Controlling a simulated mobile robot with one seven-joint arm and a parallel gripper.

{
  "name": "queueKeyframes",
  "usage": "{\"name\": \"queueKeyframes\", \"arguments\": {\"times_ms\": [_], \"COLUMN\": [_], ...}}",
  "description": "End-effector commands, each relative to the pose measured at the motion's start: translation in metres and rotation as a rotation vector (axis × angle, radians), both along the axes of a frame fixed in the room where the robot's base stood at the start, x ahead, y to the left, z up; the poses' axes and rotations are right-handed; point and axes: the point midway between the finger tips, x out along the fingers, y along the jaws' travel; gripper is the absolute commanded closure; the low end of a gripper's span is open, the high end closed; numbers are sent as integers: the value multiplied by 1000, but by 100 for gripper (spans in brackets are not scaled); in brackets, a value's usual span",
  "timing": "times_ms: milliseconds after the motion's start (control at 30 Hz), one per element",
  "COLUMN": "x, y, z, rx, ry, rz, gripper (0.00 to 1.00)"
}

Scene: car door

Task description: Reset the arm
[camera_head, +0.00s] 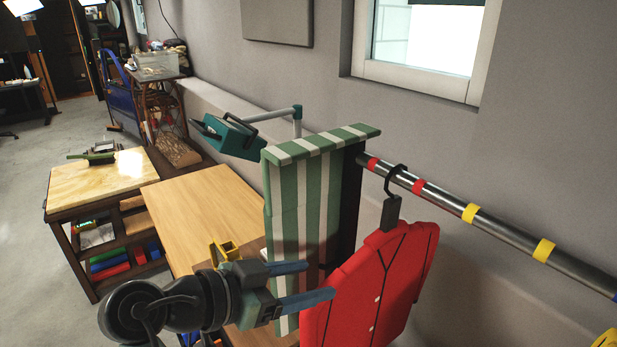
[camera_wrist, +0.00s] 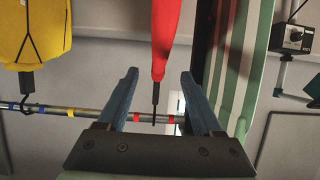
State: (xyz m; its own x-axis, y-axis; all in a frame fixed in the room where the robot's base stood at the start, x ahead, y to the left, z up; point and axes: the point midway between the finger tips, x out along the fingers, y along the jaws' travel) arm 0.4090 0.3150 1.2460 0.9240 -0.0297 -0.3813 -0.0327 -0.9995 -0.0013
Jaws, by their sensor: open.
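My gripper (camera_head: 321,279) is at the lower middle of the head view, with its two blue fingers apart and pointing right. Nothing is seen gripped. The fingertips are by a red jacket-shaped piece (camera_head: 372,285) hanging from a rail and a green-and-white striped panel (camera_head: 300,205). In the wrist view, the spread fingers (camera_wrist: 158,75) frame the red piece (camera_wrist: 166,35), seen edge-on and upside down. I cannot tell how far it lies beyond the tips. The striped panel (camera_wrist: 243,75) is close to the right finger there.
The metal rail (camera_head: 500,229) with coloured bands runs along the wall. A yellow hanging piece (camera_wrist: 35,35) shows in the wrist view. A wooden table (camera_head: 205,215) and lower workbench (camera_head: 95,182) stand left. A blue car door (camera_head: 121,95) is farther back. Open floor (camera_head: 30,250) lies at left.

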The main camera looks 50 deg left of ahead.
Motion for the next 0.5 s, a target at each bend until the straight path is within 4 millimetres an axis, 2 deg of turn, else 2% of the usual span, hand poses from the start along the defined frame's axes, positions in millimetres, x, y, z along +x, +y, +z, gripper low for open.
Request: {"name": "queueKeyframes", "arguments": {"times_ms": [333,433,500], "x": [-2,19,44], "y": [-1,-9,-21], "z": [4,18,39], "rx": [2,25,53], "ry": [-2,-21,-58], "rz": [0,22,53], "gripper": [33,33,33]}}
